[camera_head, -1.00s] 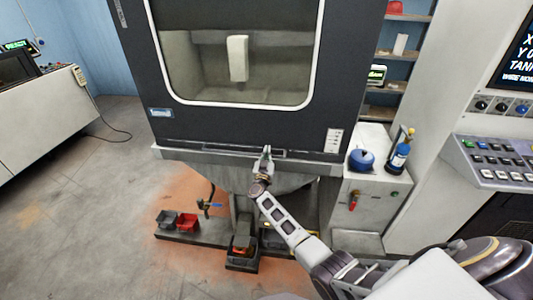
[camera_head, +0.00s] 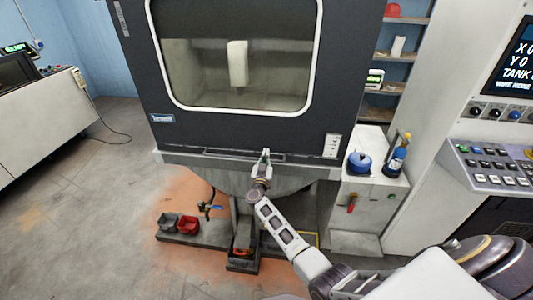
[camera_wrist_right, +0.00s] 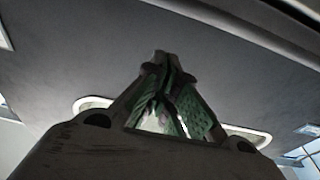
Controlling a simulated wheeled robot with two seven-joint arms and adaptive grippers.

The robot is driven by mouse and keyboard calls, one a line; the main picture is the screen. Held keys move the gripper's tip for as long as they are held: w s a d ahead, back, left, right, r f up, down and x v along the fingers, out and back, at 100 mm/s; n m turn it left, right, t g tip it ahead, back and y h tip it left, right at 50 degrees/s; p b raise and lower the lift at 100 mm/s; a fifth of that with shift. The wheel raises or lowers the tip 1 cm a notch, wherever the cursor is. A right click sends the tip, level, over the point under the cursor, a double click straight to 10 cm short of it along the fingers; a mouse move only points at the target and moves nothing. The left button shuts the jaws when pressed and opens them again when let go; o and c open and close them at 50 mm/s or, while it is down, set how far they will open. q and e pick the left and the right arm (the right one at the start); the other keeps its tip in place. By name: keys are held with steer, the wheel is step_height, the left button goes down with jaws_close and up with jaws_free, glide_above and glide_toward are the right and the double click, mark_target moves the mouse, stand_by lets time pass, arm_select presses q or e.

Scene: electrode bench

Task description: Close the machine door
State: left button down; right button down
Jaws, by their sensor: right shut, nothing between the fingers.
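The machine door (camera_head: 250,130) is a dark grey panel with a large white-framed window (camera_head: 237,65), in the upper middle of the head view. It hangs over the machine's lower ledge. My right gripper (camera_head: 266,153) is at the door's bottom edge, near a slim bar (camera_head: 225,154) there. I cannot tell whether it touches. In the right wrist view, its green-padded fingers (camera_wrist_right: 163,62) come together at the tips with nothing between them, below a broad grey surface (camera_wrist_right: 220,75). My left gripper is not in view.
A side cabinet at right carries a blue pot (camera_head: 359,162) and a blue bottle (camera_head: 396,160). A control console (camera_head: 490,165) stands farther right. Small bins (camera_head: 187,223) sit on a low platform below the machine.

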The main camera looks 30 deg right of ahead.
steer(key=r+v, duration=0.1)
steer(key=v, duration=0.5)
steer(key=shift+s+f, duration=0.3)
steer(key=shift+f, duration=0.25)
steer(key=shift+a, duration=0.15)
steer(key=shift+m, duration=0.3)
